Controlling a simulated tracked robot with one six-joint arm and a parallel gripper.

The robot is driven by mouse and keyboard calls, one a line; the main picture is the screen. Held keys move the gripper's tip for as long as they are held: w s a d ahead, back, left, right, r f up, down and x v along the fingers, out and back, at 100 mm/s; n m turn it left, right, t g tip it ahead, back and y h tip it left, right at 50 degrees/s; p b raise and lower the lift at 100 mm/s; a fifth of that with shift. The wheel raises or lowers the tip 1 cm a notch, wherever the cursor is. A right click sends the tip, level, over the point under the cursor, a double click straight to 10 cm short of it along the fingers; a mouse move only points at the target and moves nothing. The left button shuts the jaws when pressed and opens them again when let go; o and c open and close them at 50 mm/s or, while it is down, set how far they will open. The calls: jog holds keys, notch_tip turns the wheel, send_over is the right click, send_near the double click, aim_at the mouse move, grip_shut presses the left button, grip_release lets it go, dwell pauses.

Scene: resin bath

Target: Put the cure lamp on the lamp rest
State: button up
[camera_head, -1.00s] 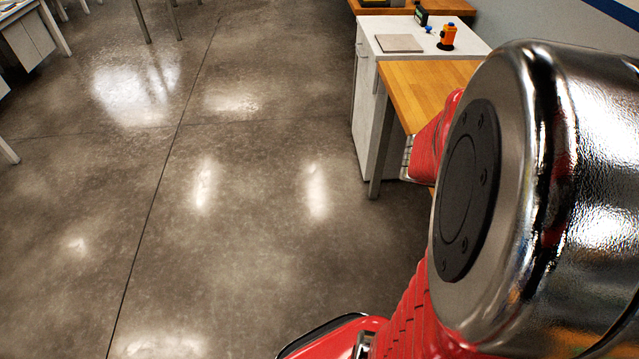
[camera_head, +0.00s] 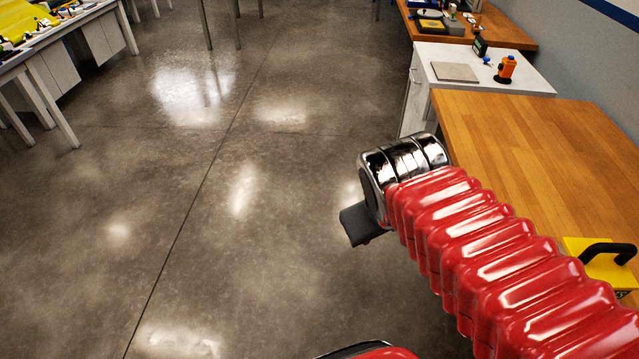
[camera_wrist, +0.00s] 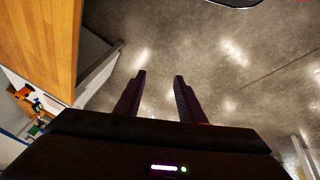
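My gripper (camera_wrist: 160,75) shows in the wrist view with its two dark fingers apart and nothing between them, over bare floor. In the head view a dark part of it (camera_head: 362,225) hangs beneath the chrome wrist, left of the wooden bench; its fingers cannot be made out there. I cannot say for sure which thing is the cure lamp or the lamp rest. A small orange and black device (camera_head: 506,69) stands upright on the white cabinet, right of a flat grey plate (camera_head: 454,72). It also shows small in the wrist view (camera_wrist: 24,92).
The wooden bench (camera_head: 530,140) has a clear top, with a yellow block with a black handle (camera_head: 605,268) at its near right. The white cabinet (camera_head: 450,53) adjoins its far end. The middle floor is open.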

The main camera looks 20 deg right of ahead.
jog(key=a+r+t+y, duration=0.1)
jog(key=a+r+y, duration=0.1)
jog(key=a, duration=0.5)
jog(key=shift+w+a+m, duration=0.15)
jog(key=shift+m, duration=0.25)
dwell(0.6)
